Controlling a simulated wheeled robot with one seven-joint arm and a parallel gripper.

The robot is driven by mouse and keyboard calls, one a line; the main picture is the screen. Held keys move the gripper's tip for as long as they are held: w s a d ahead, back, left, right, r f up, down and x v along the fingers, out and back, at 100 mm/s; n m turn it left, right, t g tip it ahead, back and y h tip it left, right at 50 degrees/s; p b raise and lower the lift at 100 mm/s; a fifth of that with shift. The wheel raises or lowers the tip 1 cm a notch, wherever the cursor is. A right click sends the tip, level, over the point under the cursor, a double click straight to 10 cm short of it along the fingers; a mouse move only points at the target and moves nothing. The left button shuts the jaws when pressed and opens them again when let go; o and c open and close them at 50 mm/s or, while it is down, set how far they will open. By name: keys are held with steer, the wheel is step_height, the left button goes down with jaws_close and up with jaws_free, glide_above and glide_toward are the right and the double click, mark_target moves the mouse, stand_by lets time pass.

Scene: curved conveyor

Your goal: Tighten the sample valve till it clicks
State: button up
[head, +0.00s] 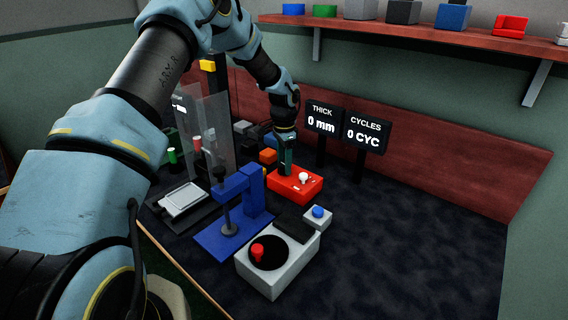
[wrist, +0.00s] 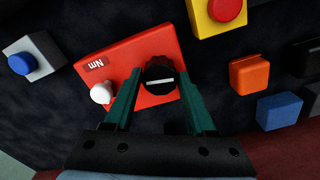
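The valve unit is a red box (wrist: 110,62) marked "Nm", with a black round knob (wrist: 160,66) that bears a white line and a small white knob (wrist: 101,93) beside it. My gripper (wrist: 160,80) is open, with one green finger on each side of the black knob. Small gaps seem to show between the fingers and the knob; contact is hard to judge. In the head view my gripper (head: 285,158) points down over the left part of the red box (head: 307,191), and the black knob is hidden there.
A blue-button box (head: 318,216) stands in front of the red box. A blue clamp stand (head: 232,192), a grey box with a red-handled dial (head: 268,274) and a clear panel (head: 208,128) stand nearby. The tabletop at right is clear.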

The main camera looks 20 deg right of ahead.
steer(key=o, duration=0.3)
steer(key=shift+o, duration=0.2)
step_height(320, 180, up, 11)
steer(key=b, duration=0.2)
steer(key=shift+b, duration=0.3)
steer(key=shift+f, duration=0.15)
